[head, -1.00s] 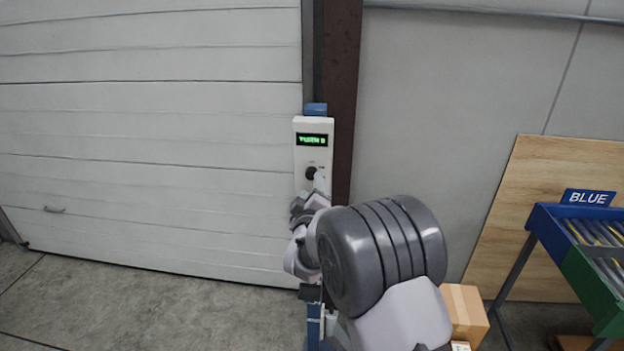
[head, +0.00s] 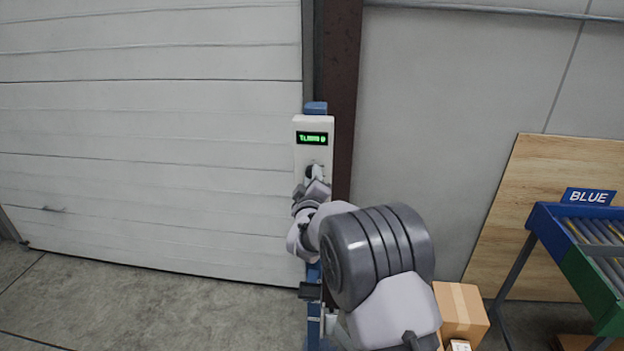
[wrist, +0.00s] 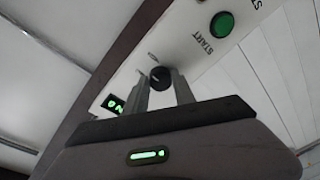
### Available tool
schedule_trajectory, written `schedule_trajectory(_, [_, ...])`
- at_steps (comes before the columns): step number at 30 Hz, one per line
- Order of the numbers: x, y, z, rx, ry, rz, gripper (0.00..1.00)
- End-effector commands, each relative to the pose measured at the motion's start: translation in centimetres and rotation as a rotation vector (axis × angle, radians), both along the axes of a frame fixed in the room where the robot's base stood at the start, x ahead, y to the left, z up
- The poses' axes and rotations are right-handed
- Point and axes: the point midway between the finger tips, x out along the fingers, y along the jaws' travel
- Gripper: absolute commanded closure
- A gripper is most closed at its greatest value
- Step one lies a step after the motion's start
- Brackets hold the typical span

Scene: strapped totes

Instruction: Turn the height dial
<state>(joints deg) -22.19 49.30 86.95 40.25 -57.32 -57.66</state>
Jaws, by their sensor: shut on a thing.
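The height dial is a black round knob (wrist: 160,76) on a white control panel, seen in the wrist view. My gripper (wrist: 161,84) is shut on the dial, with one grey finger on each side of it. In the head view my gripper (head: 315,178) is at the panel, and the dial is mostly hidden behind it. The white panel (head: 301,158) has a green-lit display (head: 312,138) near its top, whose text is too small to read surely. The display also shows in the wrist view (wrist: 113,103).
A green START button (wrist: 222,24) sits on the same panel. The panel stands before a brown post (head: 341,90), beside a white roller door (head: 150,130). A cardboard box (head: 460,308) and a blue-and-green roller stand marked BLUE (head: 545,218) are at the right.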

Motion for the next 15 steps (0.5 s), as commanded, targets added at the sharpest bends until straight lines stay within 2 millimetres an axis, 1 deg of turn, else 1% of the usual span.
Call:
schedule_trajectory(7, [-0.01, 0.01, -0.52, 0.074, -0.004, 0.000, 1.00])
schedule_trajectory(15, [-0.02, 0.07, -0.84, 0.260, -0.009, 0.001, 1.00])
